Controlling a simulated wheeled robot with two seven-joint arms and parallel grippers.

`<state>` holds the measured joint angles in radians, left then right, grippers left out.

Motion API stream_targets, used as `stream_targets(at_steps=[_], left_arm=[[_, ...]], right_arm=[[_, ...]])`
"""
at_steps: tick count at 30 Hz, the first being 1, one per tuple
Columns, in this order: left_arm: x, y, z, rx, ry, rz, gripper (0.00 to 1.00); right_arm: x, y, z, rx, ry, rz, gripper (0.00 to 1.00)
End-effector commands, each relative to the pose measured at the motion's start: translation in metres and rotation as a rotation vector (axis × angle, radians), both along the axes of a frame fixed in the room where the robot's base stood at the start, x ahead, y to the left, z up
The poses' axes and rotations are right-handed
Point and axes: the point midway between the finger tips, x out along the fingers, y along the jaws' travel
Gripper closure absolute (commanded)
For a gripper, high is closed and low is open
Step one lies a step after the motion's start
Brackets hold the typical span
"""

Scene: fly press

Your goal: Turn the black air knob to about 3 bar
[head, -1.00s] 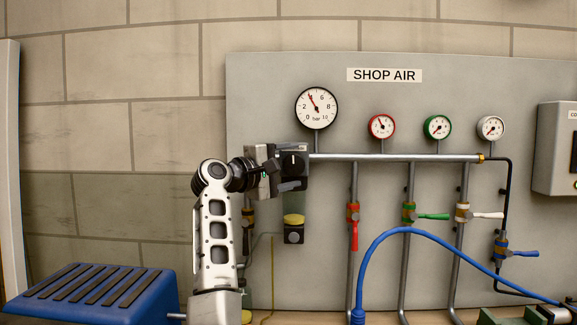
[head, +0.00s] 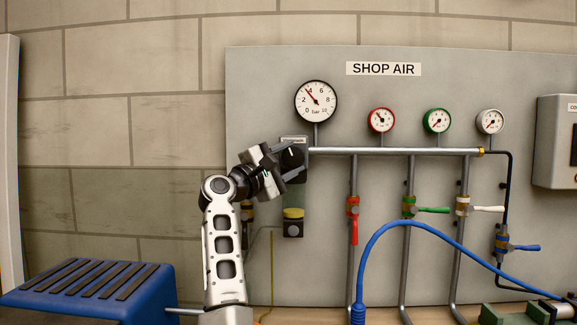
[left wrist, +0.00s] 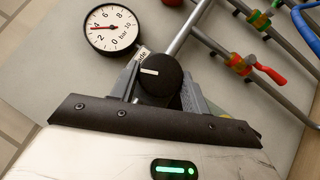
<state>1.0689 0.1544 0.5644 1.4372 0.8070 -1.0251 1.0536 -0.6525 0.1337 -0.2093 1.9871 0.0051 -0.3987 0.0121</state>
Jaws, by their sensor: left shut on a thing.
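The black air knob (head: 291,157) sits on the front of the regulator at the left end of the pipe. It shows in the left wrist view as a round black knob (left wrist: 160,80) with a white mark. My left gripper (head: 286,160) is shut on the knob, with a grey finger on either side and the wrist rolled at a tilt. The large gauge (head: 316,101) above has its red needle near the 4 mark. It also shows in the left wrist view (left wrist: 112,28). My right gripper is out of view.
A red valve lever (head: 354,230), a green one (head: 432,210) and a white one (head: 488,209) stand right of the regulator. A blue hose (head: 400,230) arches in front. A blue slatted stand (head: 95,290) is at the lower left.

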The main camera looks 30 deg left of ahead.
Motion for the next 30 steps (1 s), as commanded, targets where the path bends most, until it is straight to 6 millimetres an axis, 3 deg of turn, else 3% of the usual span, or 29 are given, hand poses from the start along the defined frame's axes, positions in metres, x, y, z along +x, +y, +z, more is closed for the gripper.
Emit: stream_targets(at_steps=[10,26,27,28,30], left_arm=[[0.0008,-0.0009,-0.0043,-0.13,-0.077,0.0,0.77],[0.001,-0.0007,-0.004,-0.151,-0.089,0.0,0.77],[0.0011,-0.0008,-0.0041,-0.151,-0.089,0.0,0.43],[0.0011,-0.0008,-0.0041,-0.151,-0.089,0.0,0.34],[0.001,-0.0008,-0.0038,-0.151,-0.089,0.0,0.32]], right_arm=[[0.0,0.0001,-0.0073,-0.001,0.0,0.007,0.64],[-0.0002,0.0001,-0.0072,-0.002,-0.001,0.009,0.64],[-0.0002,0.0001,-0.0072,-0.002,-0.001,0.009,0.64],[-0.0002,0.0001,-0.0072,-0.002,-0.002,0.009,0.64],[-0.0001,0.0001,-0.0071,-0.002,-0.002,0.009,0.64]])
